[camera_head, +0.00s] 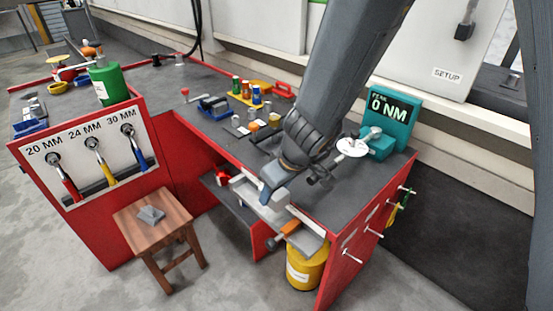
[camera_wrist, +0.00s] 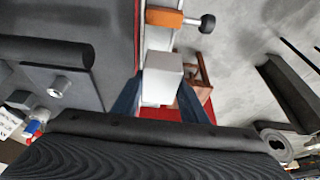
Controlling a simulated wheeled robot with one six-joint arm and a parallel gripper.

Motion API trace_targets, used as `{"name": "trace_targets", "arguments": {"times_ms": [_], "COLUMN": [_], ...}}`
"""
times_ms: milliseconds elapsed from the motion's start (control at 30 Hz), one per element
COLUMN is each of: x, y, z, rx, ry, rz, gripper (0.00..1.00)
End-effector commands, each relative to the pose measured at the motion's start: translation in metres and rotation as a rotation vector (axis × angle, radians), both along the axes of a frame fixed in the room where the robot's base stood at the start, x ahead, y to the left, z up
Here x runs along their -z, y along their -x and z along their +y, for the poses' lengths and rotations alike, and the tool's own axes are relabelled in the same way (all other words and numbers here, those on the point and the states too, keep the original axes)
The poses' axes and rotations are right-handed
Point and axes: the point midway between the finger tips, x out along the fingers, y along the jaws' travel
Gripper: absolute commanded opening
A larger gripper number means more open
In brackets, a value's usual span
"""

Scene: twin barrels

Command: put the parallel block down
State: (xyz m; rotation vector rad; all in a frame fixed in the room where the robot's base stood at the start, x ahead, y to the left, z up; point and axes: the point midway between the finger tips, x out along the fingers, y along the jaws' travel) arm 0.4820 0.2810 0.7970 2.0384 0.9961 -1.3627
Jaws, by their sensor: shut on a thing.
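In the wrist view, the two blue fingers of my gripper (camera_wrist: 160,92) are shut on a light grey parallel block (camera_wrist: 163,68).
A wooden stool (camera_head: 150,235) with a grey piece (camera_head: 151,215) on top stands front left. A yellow bin (camera_head: 307,268) is below the vise.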

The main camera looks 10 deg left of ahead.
Motion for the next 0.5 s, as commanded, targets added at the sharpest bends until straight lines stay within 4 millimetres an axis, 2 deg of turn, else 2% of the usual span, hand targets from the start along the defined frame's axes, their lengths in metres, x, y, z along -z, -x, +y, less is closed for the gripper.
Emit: {"name": "trace_targets", "arguments": {"times_ms": [500], "x": [-0.004], "y": [-0.08], "z": [-0.063], "rx": [0.003], "ry": [-0.002], "rz": [-0.001], "gripper": [0.0]}}
